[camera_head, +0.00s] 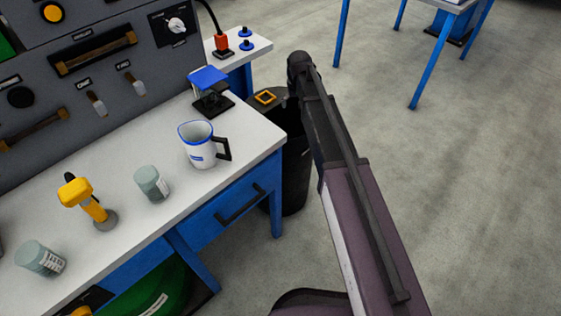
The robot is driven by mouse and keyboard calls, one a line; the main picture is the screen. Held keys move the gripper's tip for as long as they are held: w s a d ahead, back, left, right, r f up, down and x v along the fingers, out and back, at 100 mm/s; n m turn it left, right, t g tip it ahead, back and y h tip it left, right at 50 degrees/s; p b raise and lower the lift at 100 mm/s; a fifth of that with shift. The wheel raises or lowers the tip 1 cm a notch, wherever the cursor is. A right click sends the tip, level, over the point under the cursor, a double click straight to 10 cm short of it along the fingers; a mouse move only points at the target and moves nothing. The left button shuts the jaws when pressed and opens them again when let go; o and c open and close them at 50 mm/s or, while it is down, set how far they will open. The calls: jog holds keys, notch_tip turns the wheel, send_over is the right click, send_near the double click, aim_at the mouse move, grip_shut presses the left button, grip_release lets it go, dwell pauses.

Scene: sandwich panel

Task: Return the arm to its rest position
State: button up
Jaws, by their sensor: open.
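My arm (365,225) rises from the bottom edge, right of the bench, and ends in a dark joint near the top middle. No gripper fingers can be made out in this view, so I cannot see where my gripper is or what is near its jaws. The visible part of the arm stands over the floor and hides part of a black bin (292,190) at the bench's right end.
The white-topped blue bench (150,212) holds a white mug (197,147), a blue-topped stand (209,86), two grey-green jars (152,184) (40,257) and a yellow tool (83,200). A grey panel (110,75) stands behind.

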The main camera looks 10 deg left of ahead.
jog(key=shift+s+d, duration=0.1)
jog(key=s+d+m+g, duration=0.1)
jog(key=s+d+m, duration=0.3)
jog(key=s+d, duration=2)
notch_tip(320, 180, up, 25)
jog(key=s+p, duration=0.1)
jog(key=p, duration=2.3)
jog(key=shift+s+a+f+p, duration=0.2)
jog(key=shift+s+a+p, duration=0.1)
jog(key=shift+a+p, duration=0.1)
jog(key=shift+c, duration=0.2)
